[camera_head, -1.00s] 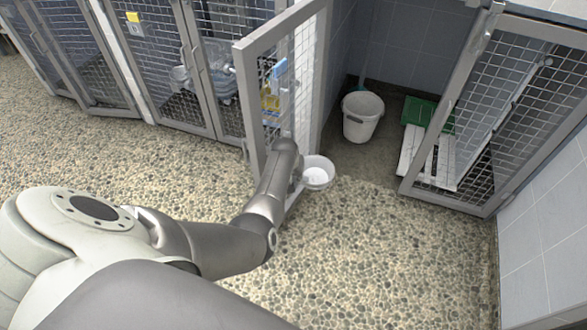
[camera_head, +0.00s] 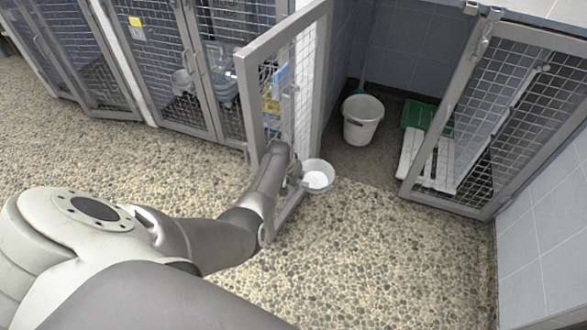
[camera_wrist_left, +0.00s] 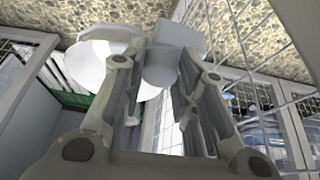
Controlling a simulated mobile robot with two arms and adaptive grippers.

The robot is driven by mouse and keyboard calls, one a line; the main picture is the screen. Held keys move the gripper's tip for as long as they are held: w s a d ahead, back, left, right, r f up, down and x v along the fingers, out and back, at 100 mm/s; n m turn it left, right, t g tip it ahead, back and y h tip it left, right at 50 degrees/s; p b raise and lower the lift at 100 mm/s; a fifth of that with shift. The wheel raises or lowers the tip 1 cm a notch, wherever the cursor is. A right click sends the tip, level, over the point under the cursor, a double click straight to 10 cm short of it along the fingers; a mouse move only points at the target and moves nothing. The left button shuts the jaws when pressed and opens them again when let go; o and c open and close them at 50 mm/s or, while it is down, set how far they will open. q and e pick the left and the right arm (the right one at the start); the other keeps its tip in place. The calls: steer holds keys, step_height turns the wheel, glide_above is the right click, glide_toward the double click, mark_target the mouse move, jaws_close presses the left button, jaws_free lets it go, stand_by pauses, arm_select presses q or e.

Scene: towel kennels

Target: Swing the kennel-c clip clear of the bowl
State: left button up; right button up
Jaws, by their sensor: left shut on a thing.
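My left gripper (camera_wrist_left: 158,66) is shut on a grey block-and-cylinder piece (camera_wrist_left: 180,36), which looks like the clip. A round white bowl (camera_wrist_left: 88,62) shows just beyond the left finger in the wrist view; whether it touches the clip I cannot tell. In the head view the bowl (camera_head: 319,177) sits at the lower part of the open mesh door (camera_head: 246,100), right of the end of my left arm. The arm hides most of the clip and the fingers there. My right gripper is not in view.
The open stall holds a white bucket (camera_head: 362,119), a green mat (camera_head: 418,114) and a white slatted board (camera_head: 410,150). Another mesh door (camera_head: 500,115) stands on the right. Shut kennels line the left. The pebbled floor (camera_head: 370,260) in front is clear.

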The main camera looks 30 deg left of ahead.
arm_select(q)
steer(key=o, duration=0.7)
steer(key=shift+o, duration=0.2)
steer(key=v, duration=1.2)
